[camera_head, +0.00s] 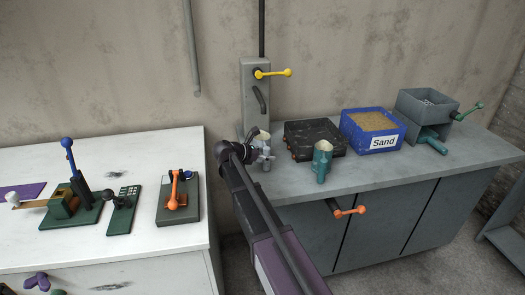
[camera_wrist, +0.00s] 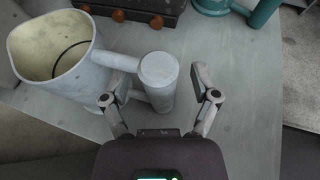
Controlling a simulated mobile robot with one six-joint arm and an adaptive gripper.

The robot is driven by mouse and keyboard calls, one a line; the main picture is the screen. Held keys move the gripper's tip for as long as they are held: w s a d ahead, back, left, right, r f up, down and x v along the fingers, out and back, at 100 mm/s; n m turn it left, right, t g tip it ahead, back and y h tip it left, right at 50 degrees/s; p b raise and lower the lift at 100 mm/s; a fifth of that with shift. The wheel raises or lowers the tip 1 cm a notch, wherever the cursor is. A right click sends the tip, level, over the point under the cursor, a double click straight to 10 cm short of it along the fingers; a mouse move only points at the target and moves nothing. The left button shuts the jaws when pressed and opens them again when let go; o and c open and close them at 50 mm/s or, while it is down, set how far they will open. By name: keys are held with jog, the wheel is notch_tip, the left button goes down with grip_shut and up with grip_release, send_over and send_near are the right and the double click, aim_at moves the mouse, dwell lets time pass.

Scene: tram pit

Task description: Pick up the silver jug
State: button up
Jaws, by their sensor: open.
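The silver jug (camera_wrist: 60,70) is pale grey and stands upright at the left of the wrist view, its wide mouth facing up and its inside cream-coloured. Its handle (camera_wrist: 158,78) sticks out to the right. My gripper (camera_wrist: 161,97) is open, with one fingertip on each side of the handle's round upright part; whether either finger touches it is unclear. In the head view the jug (camera_head: 264,142) stands on the grey counter near its left end, partly hidden by my gripper (camera_head: 256,139).
On the grey counter (camera_head: 385,170), a teal jug (camera_head: 321,165) stands right of the silver jug. Behind are a dark box (camera_head: 315,139), a blue sand box (camera_head: 372,130) and a grey hopper (camera_head: 428,104). A yellow lever (camera_head: 273,73) projects above. A white cabinet (camera_head: 140,150) holds several levers.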

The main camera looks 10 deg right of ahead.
jog(key=shift+c, duration=0.3)
grip_shut()
jog(key=shift+r, duration=0.15)
dwell(0.3)
notch_tip(320, 180, up, 4)
jog(key=p, duration=0.3)
jog(key=shift+f+p, duration=0.25)
jog(key=shift+p, duration=0.1)
jog(key=s+r+p, duration=0.1)
jog(key=s, duration=1.5)
jog(key=shift+a, duration=0.3)
jog(key=shift+r, duration=0.15)
notch_tip(320, 180, up, 3)
jog(key=p, duration=0.3)
send_over(267, 148)
jog(key=s, duration=0.3)
